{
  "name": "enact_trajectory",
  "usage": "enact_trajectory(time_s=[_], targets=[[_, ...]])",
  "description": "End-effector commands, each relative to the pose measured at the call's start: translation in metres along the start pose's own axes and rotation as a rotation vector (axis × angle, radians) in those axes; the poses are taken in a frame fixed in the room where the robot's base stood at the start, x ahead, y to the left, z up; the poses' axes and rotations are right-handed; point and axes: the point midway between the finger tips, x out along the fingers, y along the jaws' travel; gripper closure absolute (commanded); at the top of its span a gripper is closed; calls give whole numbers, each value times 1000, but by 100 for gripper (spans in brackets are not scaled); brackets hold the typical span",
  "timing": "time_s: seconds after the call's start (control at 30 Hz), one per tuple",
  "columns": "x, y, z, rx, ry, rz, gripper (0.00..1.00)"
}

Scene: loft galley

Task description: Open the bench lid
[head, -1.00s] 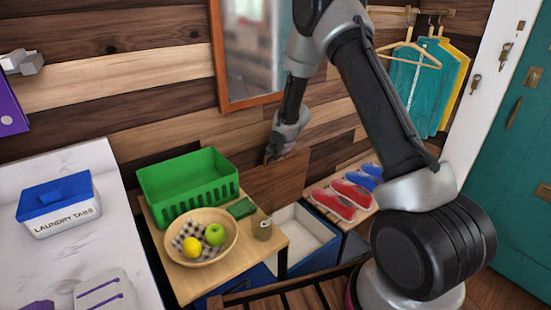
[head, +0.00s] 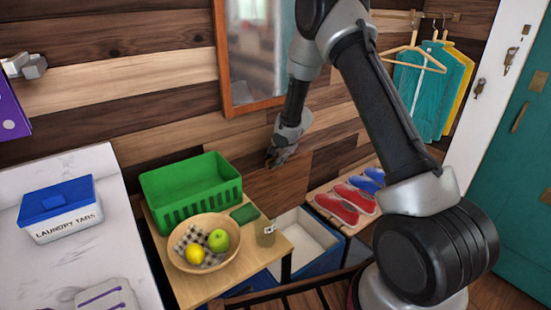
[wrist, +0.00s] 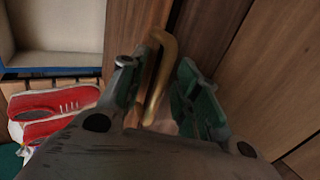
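The bench lid (head: 278,190) is a brown wood panel, raised steeply near the plank wall behind the open bench box. The bench (head: 325,262) is blue outside with a pale, empty-looking interior. My gripper (head: 276,160) is at the lid's upper edge in the head view. In the wrist view, the lid (wrist: 122,40) fills the upper middle. A brass handle (wrist: 158,70) lies between the green-padded fingers of my gripper (wrist: 165,95), closer to the left finger. The fingers are apart, with a gap to the right one. Whether a finger touches the handle is unclear.
Red shoes (head: 350,200) sit on a rack to the right. A mirror (head: 255,50) hangs above.

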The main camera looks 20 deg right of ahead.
Motion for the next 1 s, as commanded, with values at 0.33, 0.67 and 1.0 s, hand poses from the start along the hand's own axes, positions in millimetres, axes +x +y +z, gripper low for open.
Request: enact_trajectory(time_s=[0.33,0.67,1.0], targets=[[-52,-1,-1,0,1,-3,68],[-111,0,-1,1,1,-2,68],[-120,0,0,1,0,0,68]])
